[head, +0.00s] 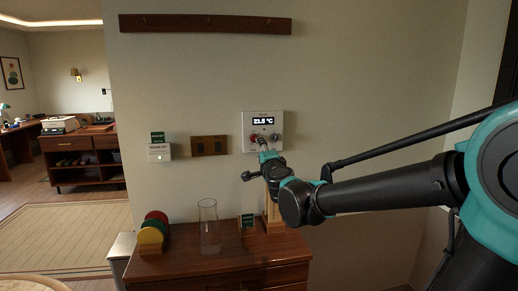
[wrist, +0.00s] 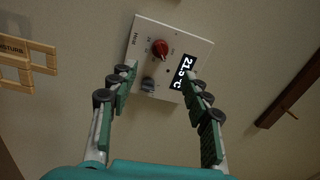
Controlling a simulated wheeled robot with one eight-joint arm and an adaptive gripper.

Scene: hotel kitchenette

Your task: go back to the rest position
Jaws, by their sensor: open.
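My gripper (head: 263,149) is raised at the white wall thermostat (head: 250,117) in the head view, just below its two knobs. In the wrist view my gripper (wrist: 160,75) is open, its green-padded fingers spread with nothing between them. The thermostat (wrist: 150,30) shows beyond the fingertips, with a red knob (wrist: 160,48), a dark grey knob (wrist: 148,85) and a lit display (wrist: 185,72). I cannot tell whether any finger touches the panel. My arm reaches in from the right of the head view.
A wooden cabinet (head: 215,265) stands below, holding a glass cylinder (head: 209,228), coloured discs (head: 152,235), a small green sign (head: 247,221) and a wooden stand (head: 273,216). A wooden switch plate (head: 209,146) and a white box (head: 159,153) are on the wall. A peg rail (head: 205,24) hangs above.

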